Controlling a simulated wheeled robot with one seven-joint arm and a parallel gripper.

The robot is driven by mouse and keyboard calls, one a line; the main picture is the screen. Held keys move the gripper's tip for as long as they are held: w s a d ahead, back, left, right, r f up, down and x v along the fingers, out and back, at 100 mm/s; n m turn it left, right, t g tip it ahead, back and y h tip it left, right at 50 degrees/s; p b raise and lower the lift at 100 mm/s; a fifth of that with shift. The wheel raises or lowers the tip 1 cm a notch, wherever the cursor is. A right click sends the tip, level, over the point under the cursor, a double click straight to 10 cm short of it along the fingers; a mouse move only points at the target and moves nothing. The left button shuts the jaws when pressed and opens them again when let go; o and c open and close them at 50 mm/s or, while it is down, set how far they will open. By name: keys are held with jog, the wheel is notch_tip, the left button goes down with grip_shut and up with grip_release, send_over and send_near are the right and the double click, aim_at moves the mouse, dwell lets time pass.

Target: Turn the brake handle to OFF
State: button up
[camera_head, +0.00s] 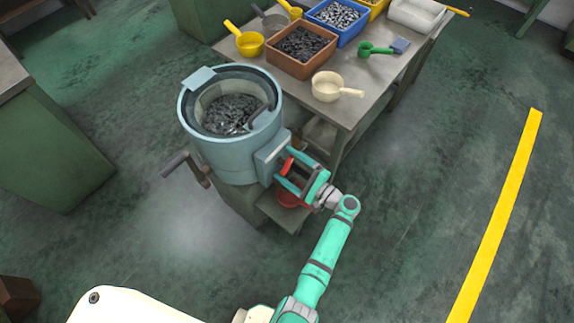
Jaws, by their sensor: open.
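A light blue round machine (228,150) holds dark metal parts in its open top bowl. A box (270,157) sticks out of its right side. A small red part (287,165), likely the brake handle, shows at this box. My teal gripper (284,169) is open, with its fingers pointing left at the box and around or beside the red part. I cannot tell whether they touch it. No OFF marking is readable. A grey lever with a dark grip (174,163) sticks out on the machine's left side.
A red container (291,195) sits low beneath my gripper. A metal table (362,105) behind carries a brown bin (301,52), a blue bin (337,20) and several scoops. A green cabinet (50,150) stands at left. The floor right of my arm is clear up to a yellow line (500,210).

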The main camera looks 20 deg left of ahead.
jog(key=v, duration=1)
jog(key=shift+d, duration=0.2)
jog(key=shift+s, duration=0.15)
